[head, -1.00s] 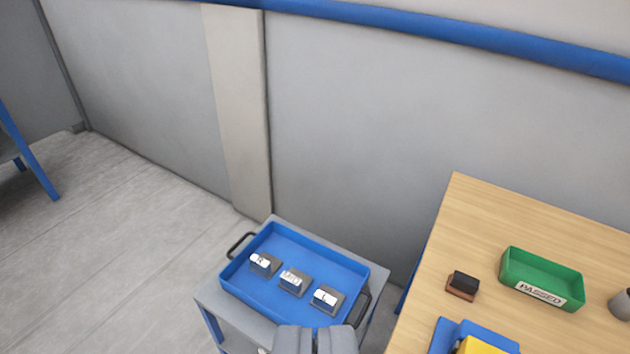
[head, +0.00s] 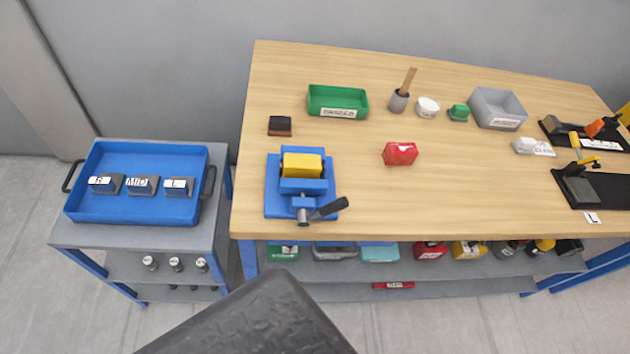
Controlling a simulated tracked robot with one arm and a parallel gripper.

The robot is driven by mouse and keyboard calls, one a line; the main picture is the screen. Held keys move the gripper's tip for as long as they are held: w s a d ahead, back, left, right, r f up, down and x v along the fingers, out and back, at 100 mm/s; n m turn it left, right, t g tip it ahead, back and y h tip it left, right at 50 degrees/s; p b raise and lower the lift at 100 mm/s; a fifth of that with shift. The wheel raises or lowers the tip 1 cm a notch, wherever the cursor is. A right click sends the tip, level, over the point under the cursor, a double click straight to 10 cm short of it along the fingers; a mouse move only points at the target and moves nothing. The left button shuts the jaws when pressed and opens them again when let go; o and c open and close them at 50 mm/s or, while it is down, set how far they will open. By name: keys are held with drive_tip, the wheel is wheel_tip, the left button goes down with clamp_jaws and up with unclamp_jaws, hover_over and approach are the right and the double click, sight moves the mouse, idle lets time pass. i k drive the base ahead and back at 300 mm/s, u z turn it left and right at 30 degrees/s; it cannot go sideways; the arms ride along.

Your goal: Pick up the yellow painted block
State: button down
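The yellow painted block (head: 302,163) sits in the blue vise (head: 271,200) near the left front of the wooden workbench. Its top and front face show above the vise jaw. The fingers of my gripper are not in view. A dark textured shape, likely part of my own body, covers the bottom of the view well in front of the bench.
The workbench (head: 340,222) also holds a green PASSED tray (head: 337,101), a dark-topped brown block (head: 279,126), a red block (head: 400,153) and a grey bin (head: 497,108). A blue tray (head: 137,208) with labelled blocks stands on a cart at left.

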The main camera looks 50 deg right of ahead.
sight(294, 165)
drive_tip(key=k, duration=1)
drive_tip(key=z, duration=0.4)
drive_tip(key=i, duration=0.85)
drive_tip(key=z, duration=0.25)
